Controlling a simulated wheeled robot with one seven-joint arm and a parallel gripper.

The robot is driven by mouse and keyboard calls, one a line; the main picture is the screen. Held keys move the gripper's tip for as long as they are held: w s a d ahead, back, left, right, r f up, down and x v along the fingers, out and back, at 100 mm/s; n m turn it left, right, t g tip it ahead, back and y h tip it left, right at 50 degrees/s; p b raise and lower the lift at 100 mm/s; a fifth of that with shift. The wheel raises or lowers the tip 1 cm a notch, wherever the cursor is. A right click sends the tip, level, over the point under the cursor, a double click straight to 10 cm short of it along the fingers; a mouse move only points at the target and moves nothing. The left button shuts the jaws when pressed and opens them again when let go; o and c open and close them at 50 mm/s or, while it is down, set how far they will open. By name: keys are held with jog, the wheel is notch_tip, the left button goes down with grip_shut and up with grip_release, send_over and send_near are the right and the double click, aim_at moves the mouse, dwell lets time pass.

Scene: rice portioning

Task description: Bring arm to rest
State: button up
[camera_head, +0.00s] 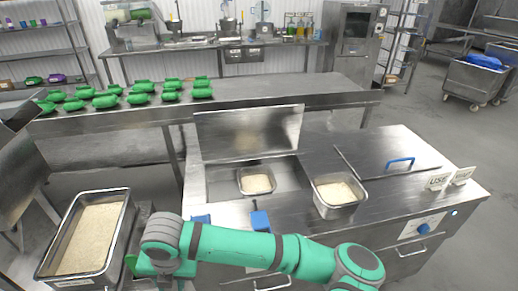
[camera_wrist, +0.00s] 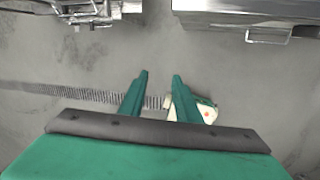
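My green arm stretches across the bottom of the head view, in front of the steel counter (camera_head: 330,240). In the wrist view my gripper (camera_wrist: 160,75) points down over the grey floor. Its two green fingers stand apart with nothing held between them. In the head view the fingers cannot be made out at the arm's left end.
A deep pan of rice (camera_head: 125,215) stands at left, close to my arm. Two smaller rice pans sit in the counter, one left (camera_head: 243,190) and one right (camera_head: 337,208). Several green packs (camera_head: 202,93) lie on the table behind. Wrist view shows a floor grate (camera_wrist: 60,92).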

jog(key=s+a+r+m+y, duration=0.1)
jog(key=a+r+m+y, duration=0.25)
jog(key=a, duration=0.45)
jog(key=s+a+r+m+y, duration=0.2)
jog(key=a+r+y, duration=0.3)
jog(key=a, duration=0.4)
jog(key=w+r+m+t+y, duration=0.55)
jog(key=r+m+t, duration=0.2)
jog(key=m, duration=0.25)
jog(key=s+d+f+m+t+h, duration=0.1)
jog(key=d+f+m+t+h, duration=0.35)
jog(key=d+f+m, duration=0.4)
jog(key=s+d+f+m+t+h, duration=0.1)
jog(key=d+f+m+t+h, duration=0.4)
jog(key=d+m, duration=0.55)
jog(key=s+d+f+m+g+h, duration=0.1)
jog(key=s+d+f+h, duration=0.2)
jog(key=s+d, duration=0.7)
jog(key=s+d+f+m+g+h, duration=0.1)
jog(key=s+d+f+h, duration=0.3)
jog(key=s+d, duration=0.7)
notch_tip(320, 180, down, 2)
jog(key=s, duration=0.3)
